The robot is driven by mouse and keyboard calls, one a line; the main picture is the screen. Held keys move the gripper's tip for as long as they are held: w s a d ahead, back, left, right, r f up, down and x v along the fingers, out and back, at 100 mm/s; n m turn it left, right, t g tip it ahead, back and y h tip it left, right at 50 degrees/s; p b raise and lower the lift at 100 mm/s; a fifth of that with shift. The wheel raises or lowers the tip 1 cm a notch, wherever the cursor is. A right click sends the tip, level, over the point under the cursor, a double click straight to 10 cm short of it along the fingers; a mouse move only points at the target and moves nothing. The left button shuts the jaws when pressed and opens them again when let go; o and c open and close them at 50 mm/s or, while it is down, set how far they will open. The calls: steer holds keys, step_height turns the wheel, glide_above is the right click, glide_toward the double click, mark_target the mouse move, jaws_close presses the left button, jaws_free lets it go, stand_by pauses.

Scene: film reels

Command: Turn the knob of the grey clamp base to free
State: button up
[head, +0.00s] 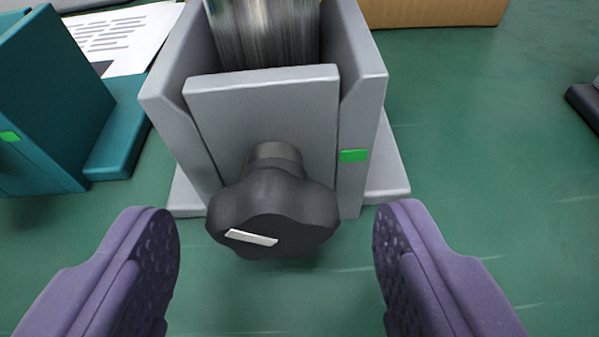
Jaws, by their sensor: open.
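The grey clamp base (262,105) stands upright on the green table in the upper middle. Its black lobed knob (273,208) faces me on a short shaft. A white pointer mark (251,237) on the knob lies near horizontal, tilted slightly down to the right. A green mark (353,156) sits on the base's right front wall. A stack of thin metallic-looking edges (264,35) stands in the clamp behind the front plate. My gripper (275,245) is open, its purple fingers wide apart to the left and right of the knob, apart from it.
A teal clamp base (45,105) with a green mark stands at the left. A printed sheet (125,38) lies behind it. A cardboard box (435,12) is at the back. A dark object (583,105) shows at the right edge. The table (480,150) right of the grey base is clear.

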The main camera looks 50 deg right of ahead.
steer(key=shift+w+d+f, duration=0.2)
steer(key=shift+w+d, duration=0.2)
steer(key=c, duration=1.1)
steer(key=shift+o, duration=0.2)
steer(key=n+g+h+b, duration=0.1)
steer(key=n+b, duration=0.1)
steer(key=b, duration=0.1)
steer(key=shift+w+a+f, duration=0.1)
steer(key=shift+a+f, duration=0.05)
steer(key=shift+f, duration=0.05)
steer(key=shift+n+g+h+b, duration=0.5)
steer(key=shift+n+g+b, duration=0.1)
steer(key=shift+n+b, duration=1)
steer(key=shift+b, duration=0.05)
steer(key=shift+r+h, duration=0.1)
steer(key=shift+h, duration=0.2)
steer(key=o, duration=1.1)
steer(key=shift+c, duration=0.2)
